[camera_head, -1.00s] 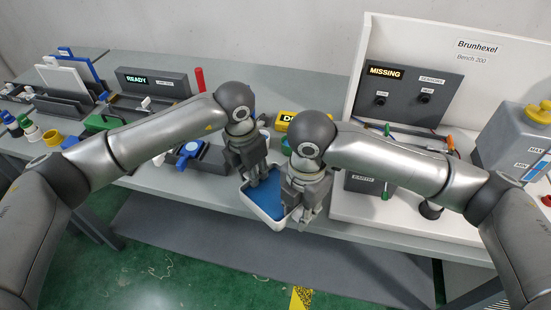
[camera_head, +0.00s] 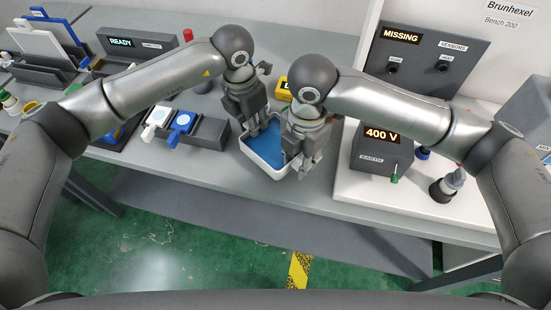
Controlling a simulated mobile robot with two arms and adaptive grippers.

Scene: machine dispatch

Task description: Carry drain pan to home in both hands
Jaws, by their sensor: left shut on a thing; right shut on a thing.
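The drain pan (camera_head: 252,158) is a white tray with a blue inside, between my two grippers at the bench's front edge. My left gripper (camera_head: 264,134) is shut on its left or far side. My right gripper (camera_head: 298,166) is shut on its right side. Both grippers cover parts of the rim. I cannot tell whether the pan touches the bench.
A grey holder with a blue and a white tag (camera_head: 180,127) stands left of the pan. A yellow box (camera_head: 284,89) lies behind it. A grey 400 V unit (camera_head: 382,148) on a white board stands to the right. Green floor (camera_head: 190,250) lies in front.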

